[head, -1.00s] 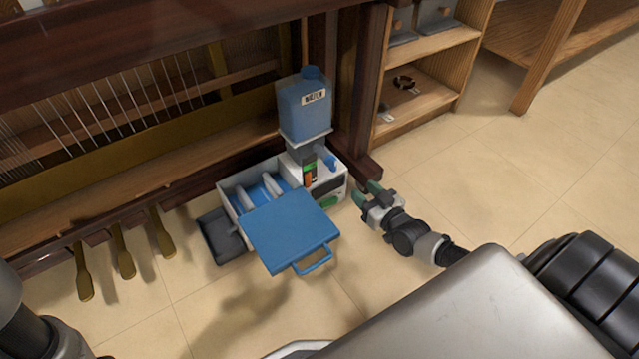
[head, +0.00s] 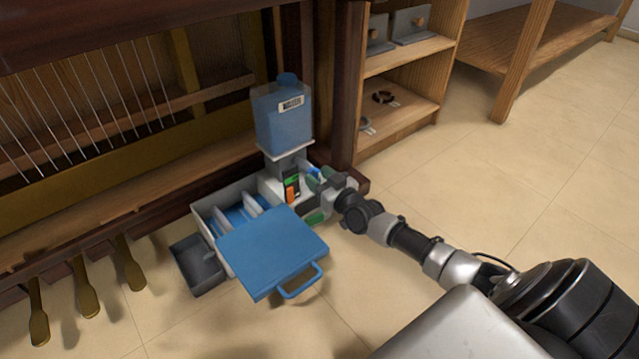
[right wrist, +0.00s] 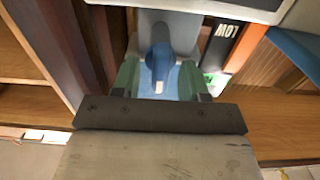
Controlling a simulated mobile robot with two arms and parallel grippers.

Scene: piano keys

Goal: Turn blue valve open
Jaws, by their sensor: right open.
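The blue valve (right wrist: 160,55) shows in the right wrist view as a blue handle with a pale tip, between the two green fingers of my right gripper (right wrist: 163,80). The fingers stand apart on either side of it, and I cannot tell whether they touch it. In the head view my right gripper (head: 318,198) is at the right side of the white machine (head: 270,190), under the blue water tank (head: 283,118). There the blue valve (head: 313,171) is partly hidden behind the gripper. My left gripper is out of view.
The machine's blue lid (head: 270,250) is swung out in front, with a dark tray (head: 198,265) beside it. Piano pedals (head: 85,290) hang at the left. A wooden shelf (head: 405,110) stands behind at the right. The floor at the right is clear.

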